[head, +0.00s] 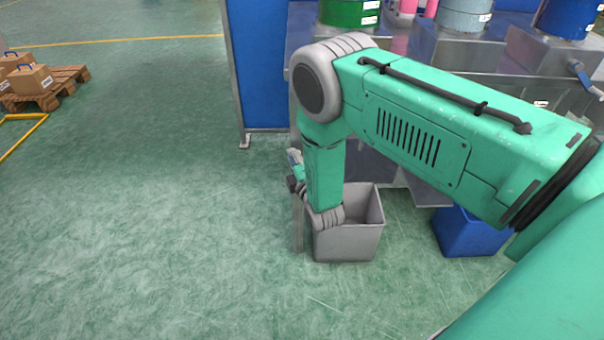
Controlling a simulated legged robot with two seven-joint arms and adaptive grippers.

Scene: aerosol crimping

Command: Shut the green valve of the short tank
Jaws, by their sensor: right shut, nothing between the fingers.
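I cannot make out the green valve or the short tank in the head view. My right arm comes in from the right and bends down in front of the metal bench. My right gripper (293,164) is mostly hidden behind the arm's lower link; the small part that shows is beside the bench's left end. It is shut and empty. My left gripper is out of view.
A green drum (349,12), a grey drum (465,16) and a blue drum (568,17) stand on the metal bench (490,55). Grey bin (345,243) and blue bin (468,235) stand below. A blue panel (262,65) is behind; boxes on a pallet (70,80) are left.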

